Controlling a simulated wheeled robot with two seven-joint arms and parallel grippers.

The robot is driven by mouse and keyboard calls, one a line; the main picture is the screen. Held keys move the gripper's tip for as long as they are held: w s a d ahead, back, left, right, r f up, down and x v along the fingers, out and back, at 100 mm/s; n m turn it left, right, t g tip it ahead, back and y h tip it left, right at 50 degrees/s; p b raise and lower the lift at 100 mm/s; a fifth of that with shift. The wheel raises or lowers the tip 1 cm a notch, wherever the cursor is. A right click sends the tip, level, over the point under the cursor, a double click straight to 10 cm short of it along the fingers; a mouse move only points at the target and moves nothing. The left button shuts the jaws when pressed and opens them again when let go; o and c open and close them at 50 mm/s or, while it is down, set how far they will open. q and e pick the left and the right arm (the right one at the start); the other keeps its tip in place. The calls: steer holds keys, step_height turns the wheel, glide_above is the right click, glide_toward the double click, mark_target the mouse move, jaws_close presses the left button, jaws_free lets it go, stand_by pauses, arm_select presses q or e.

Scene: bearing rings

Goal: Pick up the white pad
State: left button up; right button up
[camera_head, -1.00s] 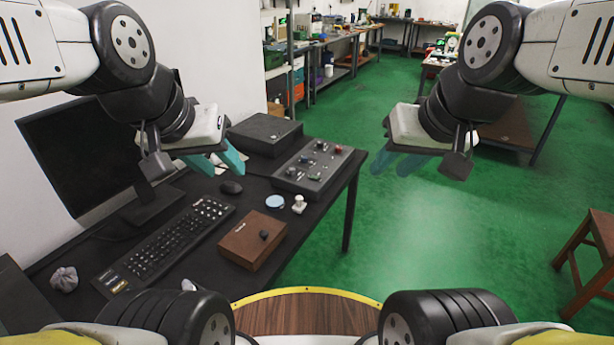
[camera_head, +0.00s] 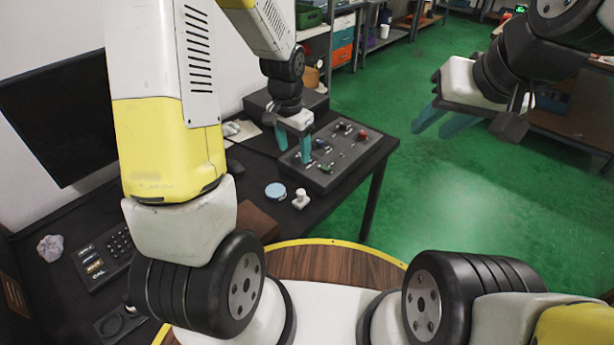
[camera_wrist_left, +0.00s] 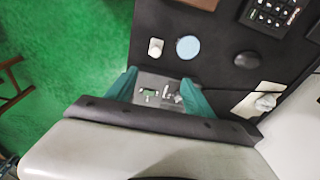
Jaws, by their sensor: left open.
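A flat pale pad (camera_head: 245,130) lies on the dark desk near the black box, with a small whitish lump (camera_head: 231,129) on it. My left arm partly covers that area. In the left wrist view the pale pad (camera_wrist_left: 243,107) and lump (camera_wrist_left: 266,102) lie right of the fingers. My left gripper (camera_head: 294,147) is open and empty, pointing down over the control box (camera_head: 335,155), with the pad to its left; it also shows in the left wrist view (camera_wrist_left: 158,78). My right gripper (camera_head: 443,122) is open and empty over the floor, off the desk's right side.
A light blue disc (camera_head: 275,191) and a white knob-shaped piece (camera_head: 300,199) stand on the desk in front of the control box. A monitor (camera_head: 55,125), keyboard (camera_head: 100,258), crumpled ball (camera_head: 50,248) and mostly hidden brown box (camera_head: 258,222) are also there. Green floor lies beyond.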

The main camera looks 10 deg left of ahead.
mark_target(301, 192)
arm_select(q)
steer(key=f, duration=0.6)
steer(key=d+f+m+g, duration=0.1)
steer(key=f, duration=0.6)
steer(key=w+f+m, duration=0.1)
steer(key=f, duration=0.5)
steer(key=shift+d+f, duration=0.25)
steer(key=shift+f, duration=0.1)
steer(key=shift+c, duration=0.3)
jaws_close()
